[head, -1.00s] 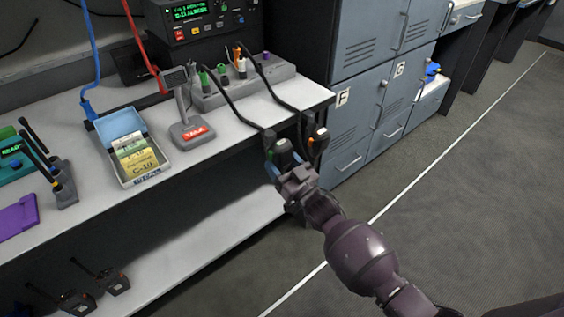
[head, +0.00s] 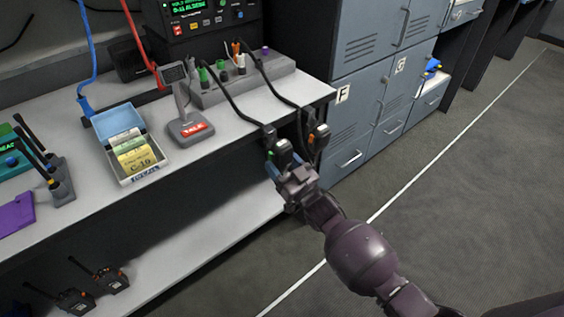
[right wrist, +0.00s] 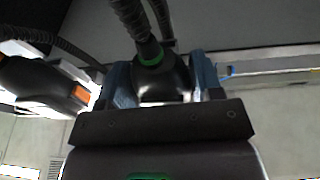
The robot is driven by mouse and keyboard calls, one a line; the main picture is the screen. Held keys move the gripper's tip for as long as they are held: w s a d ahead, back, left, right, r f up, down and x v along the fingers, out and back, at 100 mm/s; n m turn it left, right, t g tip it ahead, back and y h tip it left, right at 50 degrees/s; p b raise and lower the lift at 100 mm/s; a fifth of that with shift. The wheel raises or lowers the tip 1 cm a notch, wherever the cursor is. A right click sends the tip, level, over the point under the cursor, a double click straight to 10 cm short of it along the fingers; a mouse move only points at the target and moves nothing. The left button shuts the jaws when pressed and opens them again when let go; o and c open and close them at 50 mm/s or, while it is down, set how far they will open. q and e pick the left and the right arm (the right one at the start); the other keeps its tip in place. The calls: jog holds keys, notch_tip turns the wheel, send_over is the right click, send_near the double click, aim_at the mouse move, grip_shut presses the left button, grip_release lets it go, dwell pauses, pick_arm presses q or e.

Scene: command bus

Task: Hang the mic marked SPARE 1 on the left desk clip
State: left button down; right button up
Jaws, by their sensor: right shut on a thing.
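My right gripper (head: 281,167) is shut on a dark hand mic with a green band (head: 282,152) at the front edge of the desk. In the right wrist view the green-banded mic (right wrist: 161,75) sits between the blue finger pads, its coiled cord running up. A second dark mic, with an orange mark (head: 318,137), hangs just right of it at the desk edge; it also shows at the left of the right wrist view (right wrist: 45,85). I cannot read SPARE 1 on either mic. The desk clips are hidden or too small to tell. My left gripper is not in view.
Two black cords run from a grey socket block (head: 240,82) over the desk (head: 225,125) to the mics. A desk mic (head: 187,120) and a card box (head: 130,145) stand left. Grey lockers (head: 370,90) are close on the right.

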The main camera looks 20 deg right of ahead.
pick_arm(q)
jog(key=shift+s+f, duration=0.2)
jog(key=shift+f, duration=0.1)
pick_arm(e)
jog(key=shift+f, duration=0.55)
dwell(0.4)
jog(key=o, duration=0.9)
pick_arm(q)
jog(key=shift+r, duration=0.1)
pick_arm(e)
jog(key=v, duration=0.4)
jog(key=shift+s+d+r, duration=0.1)
jog(key=shift+s+d, duration=0.05)
jog(key=shift+s, duration=0.1)
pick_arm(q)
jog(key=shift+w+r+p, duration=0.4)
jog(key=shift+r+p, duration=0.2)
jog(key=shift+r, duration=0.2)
pick_arm(e)
jog(key=v, duration=0.6)
